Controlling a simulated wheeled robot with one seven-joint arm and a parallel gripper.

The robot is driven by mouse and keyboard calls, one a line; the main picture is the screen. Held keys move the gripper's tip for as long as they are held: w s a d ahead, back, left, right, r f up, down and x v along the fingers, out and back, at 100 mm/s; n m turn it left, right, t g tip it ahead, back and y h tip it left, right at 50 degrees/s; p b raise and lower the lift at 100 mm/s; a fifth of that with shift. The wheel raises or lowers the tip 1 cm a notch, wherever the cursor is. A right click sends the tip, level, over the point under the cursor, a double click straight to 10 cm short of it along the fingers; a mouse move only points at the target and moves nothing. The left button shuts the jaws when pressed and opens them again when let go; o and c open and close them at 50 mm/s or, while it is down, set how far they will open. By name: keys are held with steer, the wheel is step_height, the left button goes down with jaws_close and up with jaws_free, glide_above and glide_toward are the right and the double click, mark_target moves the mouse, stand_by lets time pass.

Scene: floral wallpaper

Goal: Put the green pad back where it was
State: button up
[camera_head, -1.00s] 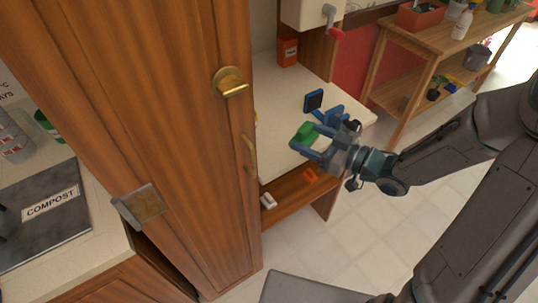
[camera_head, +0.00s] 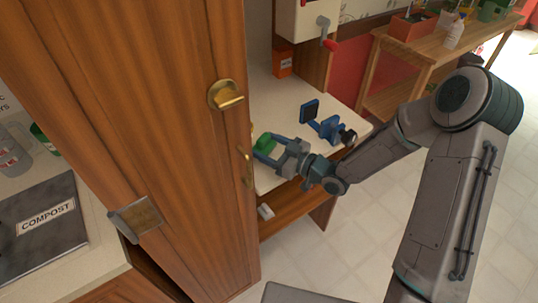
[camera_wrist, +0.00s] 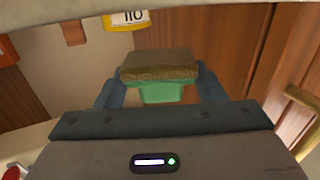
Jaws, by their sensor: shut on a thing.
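The green pad (camera_head: 265,144) is between the blue fingers of my gripper (camera_head: 268,149), over the left part of the cream counter beside the wooden cabinet door. In the wrist view my gripper (camera_wrist: 160,92) is shut on the green pad (camera_wrist: 162,93), which has a brown, rough-looking block face (camera_wrist: 160,65) on its far side. Whether the pad touches the counter cannot be told.
A blue clamp-like device (camera_head: 328,126) stands on the cream counter (camera_head: 282,95). The tall wooden door (camera_head: 170,130) with brass handles is close on the left. An orange box (camera_head: 283,63) is at the back. A white object (camera_head: 265,211) lies on the lower shelf.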

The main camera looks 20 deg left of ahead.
steer(key=shift+f, duration=1.8)
steer(key=shift+f, duration=0.1)
steer(key=shift+f+b, duration=0.35)
steer(key=shift+f, duration=0.2)
steer(key=o, duration=0.9)
